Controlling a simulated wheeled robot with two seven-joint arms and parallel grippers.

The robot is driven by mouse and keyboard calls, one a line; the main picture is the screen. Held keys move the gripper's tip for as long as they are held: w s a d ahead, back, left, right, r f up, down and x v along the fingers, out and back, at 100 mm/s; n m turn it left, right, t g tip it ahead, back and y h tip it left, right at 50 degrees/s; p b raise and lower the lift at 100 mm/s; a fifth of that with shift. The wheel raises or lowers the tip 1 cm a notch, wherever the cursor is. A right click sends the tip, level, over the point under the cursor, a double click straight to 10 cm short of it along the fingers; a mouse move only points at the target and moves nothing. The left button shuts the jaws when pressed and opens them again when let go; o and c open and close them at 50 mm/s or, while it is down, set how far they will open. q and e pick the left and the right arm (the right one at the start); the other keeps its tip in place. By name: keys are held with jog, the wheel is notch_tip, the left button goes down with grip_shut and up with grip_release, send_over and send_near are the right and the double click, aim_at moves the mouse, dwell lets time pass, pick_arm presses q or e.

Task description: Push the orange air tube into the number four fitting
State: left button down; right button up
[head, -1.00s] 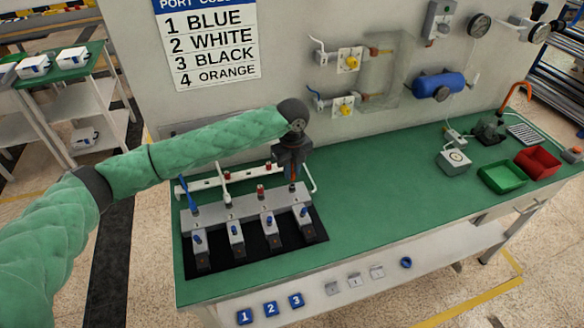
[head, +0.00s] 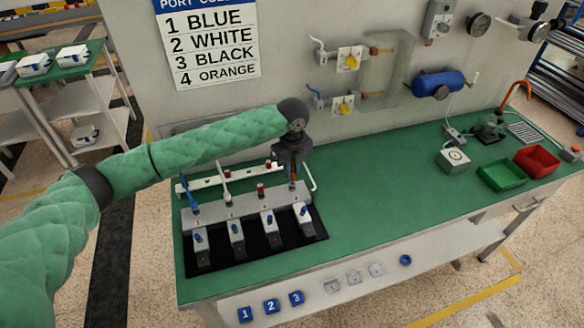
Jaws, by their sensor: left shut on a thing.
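The grey valve manifold (head: 246,205) lies on a black mat at the left of the green bench, with a row of fittings along its top. My right gripper is out of view.
The wall sign (head: 208,45) lists 4 as orange. A white rack (head: 205,183) stands close behind the manifold. Green (head: 502,174) and red (head: 537,161) bins and a grey box (head: 453,160) are at the bench's right. The bench middle is clear.

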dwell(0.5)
pick_arm(q)
jog(key=shift+p, duration=0.35)
dwell(0.3)
jog(key=shift+p, duration=0.35)
jog(key=shift+f+b, duration=0.4)
jog(key=shift+f, duration=1)
dwell(0.5)
jog(key=c, duration=1.3)
grip_release()
